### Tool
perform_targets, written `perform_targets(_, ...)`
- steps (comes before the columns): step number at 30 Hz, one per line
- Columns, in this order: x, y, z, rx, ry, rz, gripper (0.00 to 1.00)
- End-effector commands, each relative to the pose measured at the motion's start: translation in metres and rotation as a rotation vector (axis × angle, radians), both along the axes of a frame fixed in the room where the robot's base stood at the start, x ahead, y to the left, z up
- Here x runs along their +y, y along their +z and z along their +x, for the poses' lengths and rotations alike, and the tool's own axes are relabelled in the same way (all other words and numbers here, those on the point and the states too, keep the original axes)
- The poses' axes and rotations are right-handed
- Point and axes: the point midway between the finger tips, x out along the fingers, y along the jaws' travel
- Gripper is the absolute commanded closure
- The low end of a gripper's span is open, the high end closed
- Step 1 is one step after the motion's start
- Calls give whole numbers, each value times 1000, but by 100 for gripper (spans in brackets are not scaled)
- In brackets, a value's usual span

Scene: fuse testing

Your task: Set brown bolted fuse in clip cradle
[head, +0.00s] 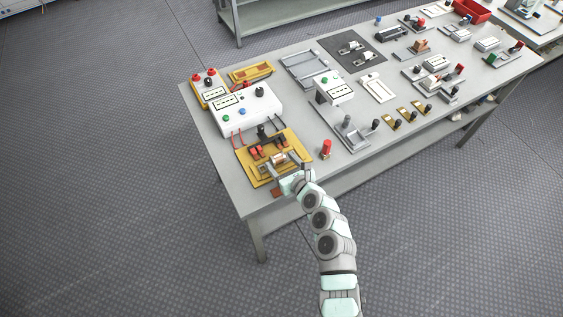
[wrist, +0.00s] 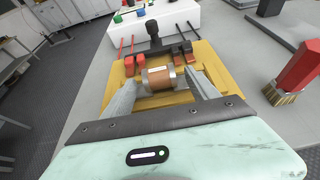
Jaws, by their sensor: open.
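The brown fuse (wrist: 158,79), a short cylinder with silver end caps, lies crosswise over the yellow test board in the wrist view. It also shows small in the head view (head: 280,159). The yellow board (wrist: 114,101) carries red and dark clip parts (wrist: 184,54) just behind the fuse; the clip cradle itself is partly hidden by the fuse. My gripper (wrist: 162,88) is open, with one finger on each side of the fuse. I cannot tell whether the fuse rests fully in the clips.
A white meter box (head: 247,108) stands behind the board, joined by red and black leads. A black-handled lever (wrist: 153,32) rises at the board's back. A red-handled brush (wrist: 297,70) stands to the right. The bench's front edge is close to my gripper.

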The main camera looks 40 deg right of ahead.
Motion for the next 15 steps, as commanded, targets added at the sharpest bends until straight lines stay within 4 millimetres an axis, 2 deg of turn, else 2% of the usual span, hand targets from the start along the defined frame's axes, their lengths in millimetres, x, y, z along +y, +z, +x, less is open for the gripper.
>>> perform_targets(8, 2, 5, -10, 0, 0, 0, 31)
perform_targets(15, 11, 23, -48, -3, -4, -2, 31)
